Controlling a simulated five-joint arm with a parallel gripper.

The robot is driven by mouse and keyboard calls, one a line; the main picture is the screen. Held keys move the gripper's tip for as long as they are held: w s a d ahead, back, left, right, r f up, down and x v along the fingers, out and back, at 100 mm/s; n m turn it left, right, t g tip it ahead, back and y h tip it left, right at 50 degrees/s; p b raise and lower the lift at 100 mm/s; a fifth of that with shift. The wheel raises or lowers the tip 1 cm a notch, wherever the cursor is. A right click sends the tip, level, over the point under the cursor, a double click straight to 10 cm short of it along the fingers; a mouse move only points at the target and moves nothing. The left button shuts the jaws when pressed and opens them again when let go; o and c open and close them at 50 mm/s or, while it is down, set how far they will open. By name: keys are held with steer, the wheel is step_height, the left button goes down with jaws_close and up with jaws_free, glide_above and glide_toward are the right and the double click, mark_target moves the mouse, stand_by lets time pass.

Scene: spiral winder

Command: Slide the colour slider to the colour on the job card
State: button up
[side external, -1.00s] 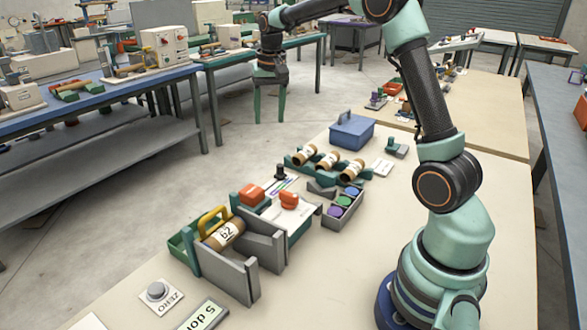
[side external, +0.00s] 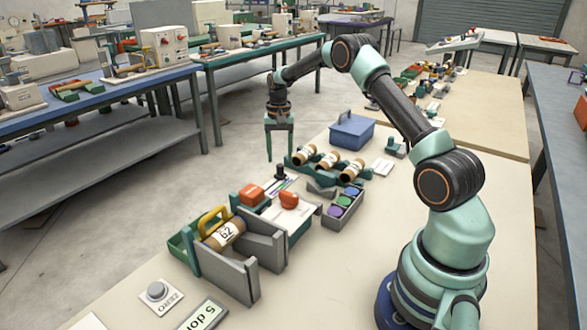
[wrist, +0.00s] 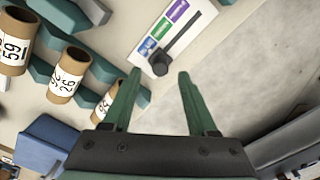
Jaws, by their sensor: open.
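The colour slider's black knob (side external: 280,172) stands at the far edge of the bench, beside a strip with coloured bands (side external: 283,185). In the wrist view the knob (wrist: 160,67) is near the blue band (wrist: 147,46); green (wrist: 161,28) and purple (wrist: 178,10) bands lie further along. A dark bar runs from the knob beside the bands. My gripper (side external: 280,157) is open and empty, above the knob. In the wrist view its two fingertips (wrist: 159,74) appear on either side of the knob, apart from it. I cannot tell which card is the job card.
Several numbered cardboard tubes (side external: 328,159) lie in a green rack right of the slider. A blue box (side external: 352,132) stands behind them. A grey tray (side external: 344,208) holds purple, green and blue discs. A grey and green winder frame (side external: 235,275) stands nearer. Left of the bench is open floor.

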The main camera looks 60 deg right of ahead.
mark_target(280, 165)
steer(key=shift+f, duration=2.1)
jaws_close()
